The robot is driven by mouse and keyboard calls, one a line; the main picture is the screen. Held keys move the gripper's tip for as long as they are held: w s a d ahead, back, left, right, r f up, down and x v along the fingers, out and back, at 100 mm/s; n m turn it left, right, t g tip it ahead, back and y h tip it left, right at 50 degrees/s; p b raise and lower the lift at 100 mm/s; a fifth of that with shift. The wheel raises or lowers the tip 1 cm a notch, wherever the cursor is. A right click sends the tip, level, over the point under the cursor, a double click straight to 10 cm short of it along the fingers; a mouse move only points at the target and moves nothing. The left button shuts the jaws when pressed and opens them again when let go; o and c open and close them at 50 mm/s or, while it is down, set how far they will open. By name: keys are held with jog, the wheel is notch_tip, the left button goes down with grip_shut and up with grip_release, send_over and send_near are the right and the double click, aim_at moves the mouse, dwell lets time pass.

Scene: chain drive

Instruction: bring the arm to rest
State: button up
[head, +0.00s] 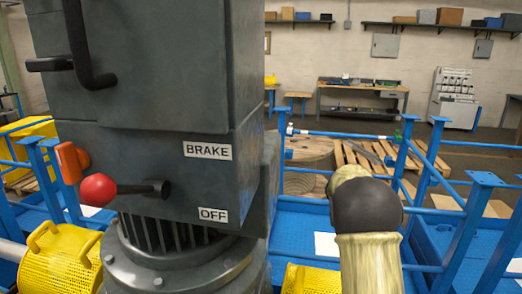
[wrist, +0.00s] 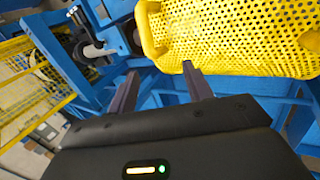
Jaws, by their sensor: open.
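My gripper shows in the wrist view (wrist: 160,88), with its two dark fingers apart and nothing between them. The fingers point toward a yellow perforated guard (wrist: 230,30) and blue frame parts; I cannot tell how far off these are. In the head view my arm (head: 367,215) rises at the lower right, beside the large grey motor housing, and its gripper is not visible there. The housing (head: 150,90) carries labels reading BRAKE and OFF, and a lever with a red ball knob (head: 98,190).
Blue railings (head: 465,225) stand close at the right of my arm. Yellow perforated guards (head: 62,262) sit at the lower left. A blue platform (head: 300,235) lies behind the housing. Wooden pallets (head: 410,155), a workbench (head: 360,90) and wall shelves (head: 440,27) are farther back.

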jog(key=s+a+f+n+t+y, duration=0.2)
jog(key=s+a+n+t+y, duration=0.2)
jog(key=s+a, duration=1.4)
jog(key=s+y, duration=0.1)
jog(key=s, duration=0.2)
jog(key=shift+a+f+t, duration=0.15)
jog(key=shift+f+t, duration=0.1)
jog(key=shift+t, duration=0.05)
